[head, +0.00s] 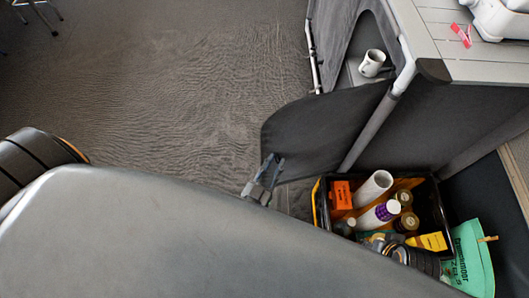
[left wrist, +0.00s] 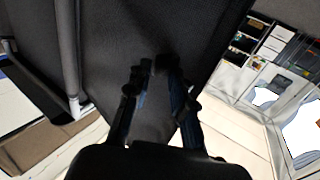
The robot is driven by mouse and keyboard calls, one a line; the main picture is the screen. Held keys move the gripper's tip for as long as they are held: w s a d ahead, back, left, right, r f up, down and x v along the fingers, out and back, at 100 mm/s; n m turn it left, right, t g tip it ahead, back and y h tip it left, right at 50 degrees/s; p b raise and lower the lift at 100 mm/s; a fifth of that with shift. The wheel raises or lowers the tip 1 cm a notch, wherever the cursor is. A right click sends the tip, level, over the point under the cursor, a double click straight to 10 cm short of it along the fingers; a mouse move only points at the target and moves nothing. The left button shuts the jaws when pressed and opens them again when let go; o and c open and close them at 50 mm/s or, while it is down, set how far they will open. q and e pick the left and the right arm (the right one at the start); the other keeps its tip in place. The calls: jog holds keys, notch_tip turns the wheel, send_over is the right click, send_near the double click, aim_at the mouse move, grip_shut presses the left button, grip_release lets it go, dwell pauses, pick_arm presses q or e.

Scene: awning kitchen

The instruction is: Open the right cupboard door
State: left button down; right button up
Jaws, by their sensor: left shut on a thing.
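The right cupboard door (head: 325,130) is a dark fabric flap, swung out from the pale tubular frame of the cupboard (head: 378,125). My left gripper (head: 267,172) is at the near, lower-left edge of this door. In the left wrist view the two black fingers of my left gripper (left wrist: 157,66) are closed on the dark door panel (left wrist: 195,35). The exact grip point is partly hidden by the fingers.
A black crate (head: 317,205) of bottles and packets stands below the cupboard, close to the door. A white mug (head: 372,63) stands on a shelf inside. A slatted grey countertop (head: 440,35) is above right. Open floor (head: 190,90) lies left of the door.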

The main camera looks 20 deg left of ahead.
pick_arm(q)
jog(key=shift+w+d+r, duration=0.1)
jog(key=shift+d, duration=0.5)
jog(key=shift+w+d+r, duration=0.1)
jog(key=shift+d, duration=0.5)
jog(key=c, duration=1.6)
grip_release()
jog(key=shift+o, duration=1)
jog(key=shift+f, duration=0.1)
jog(key=shift+w+d, duration=0.1)
jog(key=shift+d, duration=0.05)
jog(key=s+a, duration=0.1)
jog(key=s, duration=1.1)
jog(key=shift+a, duration=0.4)
jog(key=shift+s+f, duration=0.1)
